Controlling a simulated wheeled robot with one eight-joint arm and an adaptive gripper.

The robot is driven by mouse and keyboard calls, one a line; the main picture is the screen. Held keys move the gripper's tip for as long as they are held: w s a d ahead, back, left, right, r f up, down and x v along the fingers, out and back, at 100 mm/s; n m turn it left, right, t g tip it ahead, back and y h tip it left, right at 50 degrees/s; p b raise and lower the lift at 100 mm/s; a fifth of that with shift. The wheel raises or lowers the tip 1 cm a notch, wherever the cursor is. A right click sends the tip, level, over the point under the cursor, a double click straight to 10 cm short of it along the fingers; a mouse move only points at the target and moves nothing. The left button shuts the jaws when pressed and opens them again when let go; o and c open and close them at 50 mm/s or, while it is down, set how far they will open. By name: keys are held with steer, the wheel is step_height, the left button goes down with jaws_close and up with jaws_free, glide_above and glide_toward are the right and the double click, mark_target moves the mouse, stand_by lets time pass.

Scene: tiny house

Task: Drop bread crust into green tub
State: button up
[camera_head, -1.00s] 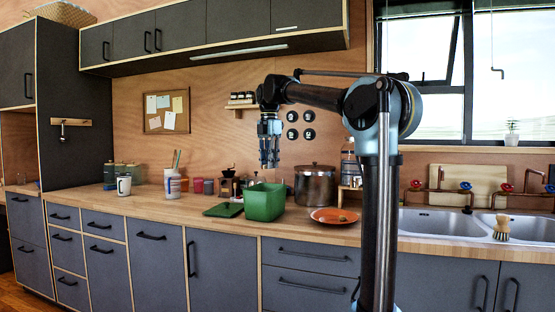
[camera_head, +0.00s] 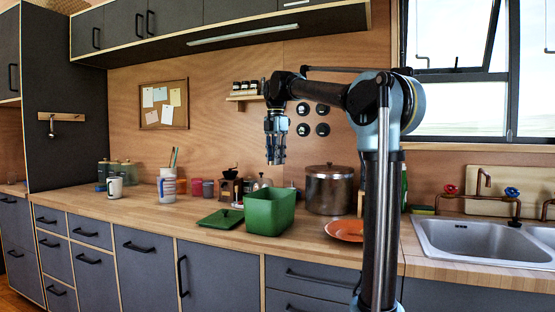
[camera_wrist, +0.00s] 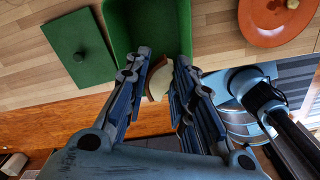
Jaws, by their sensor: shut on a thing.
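My gripper (camera_head: 275,158) hangs fingers-down above the counter, over the green tub (camera_head: 270,213). In the wrist view my gripper (camera_wrist: 160,65) is shut on the bread crust (camera_wrist: 159,80), a brown and pale piece between the fingers. The crust is too small to make out in the head view. In the wrist view the open green tub (camera_wrist: 120,35) lies beyond the fingertips, and the crust overlaps it in the picture. The crust is held above the tub. The tub's green lid (camera_head: 220,219) lies flat on the counter to its left.
A steel pot (camera_head: 329,190) stands behind. A coffee grinder (camera_head: 229,187) and cups stand left of it. The sink (camera_head: 470,241) is right.

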step_height(320, 180, down, 3)
steer(key=shift+w+d+f, duration=0.1)
steer(key=shift+d+f, duration=0.05)
steer(key=shift+f, duration=1.25)
steer(key=o, duration=0.8)
steer(key=shift+r, duration=0.15)
step_height(320, 180, up, 12)
steer(key=shift+f, duration=0.15)
